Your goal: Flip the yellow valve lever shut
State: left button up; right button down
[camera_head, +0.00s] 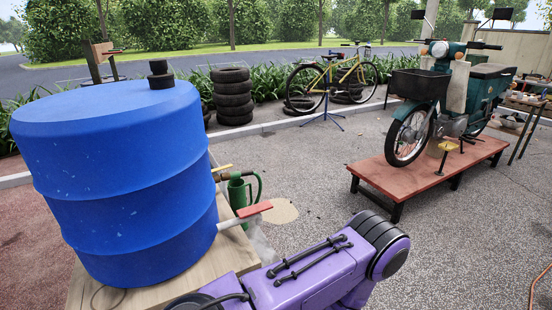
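The yellow valve lever (222,168) is small and sits on top of a brass-coloured tap (221,177) at the right side of the big blue drum (115,180). It points outward from the drum, roughly in line with the tap. A second tap nearer to me has a white pipe (232,222) and a red lever (254,211). A purple arm of mine crosses the bottom middle, apart from the yellow lever in the picture. Neither of my grippers shows, so I cannot tell their state.
The drum stands on a wooden top (222,258). A green can (240,190) is beside the yellow lever's tap. Stacked tyres (232,95) and a bicycle (330,80) are behind. A scooter (440,100) stands on a red platform (425,172) at right. The gravel between is mostly clear.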

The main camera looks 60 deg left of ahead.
aim_at(224, 167)
jog(key=z, duration=0.05)
jog(key=i, duration=0.5)
jog(key=u, duration=3.15)
